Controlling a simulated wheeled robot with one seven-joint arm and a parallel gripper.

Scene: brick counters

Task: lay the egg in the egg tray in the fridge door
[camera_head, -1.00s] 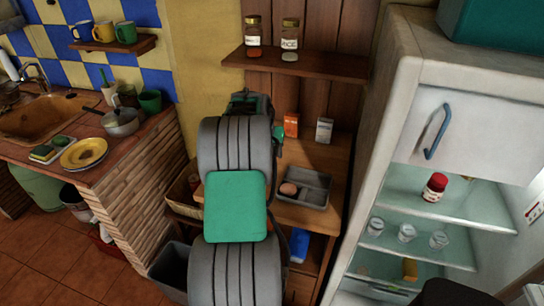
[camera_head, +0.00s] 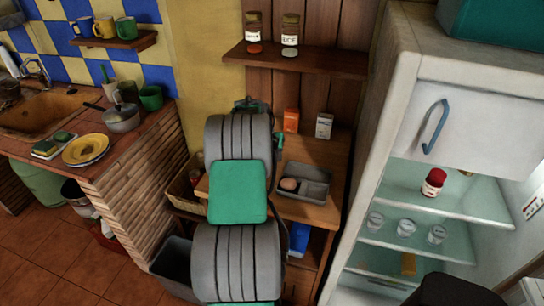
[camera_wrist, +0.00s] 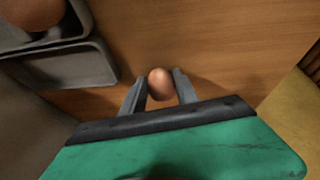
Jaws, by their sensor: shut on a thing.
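A brown egg (camera_wrist: 160,84) sits between the two fingers of my gripper (camera_wrist: 160,90) in the wrist view. The fingers are shut on it, over a wooden surface. In the head view my arm hides the gripper and this egg. The open fridge (camera_head: 385,150) stands at the right, with its glass shelves showing. I cannot make out the egg tray in the door; only part of the door (camera_head: 533,200) shows at the right edge.
A grey divided tray (camera_head: 312,190) with a brown round item (camera_head: 289,184) lies on the wooden shelf unit. It also shows in the wrist view (camera_wrist: 80,66). A red-capped jar (camera_head: 433,184) and several glasses stand on the fridge shelves. A brick counter (camera_head: 140,190) stands at the left.

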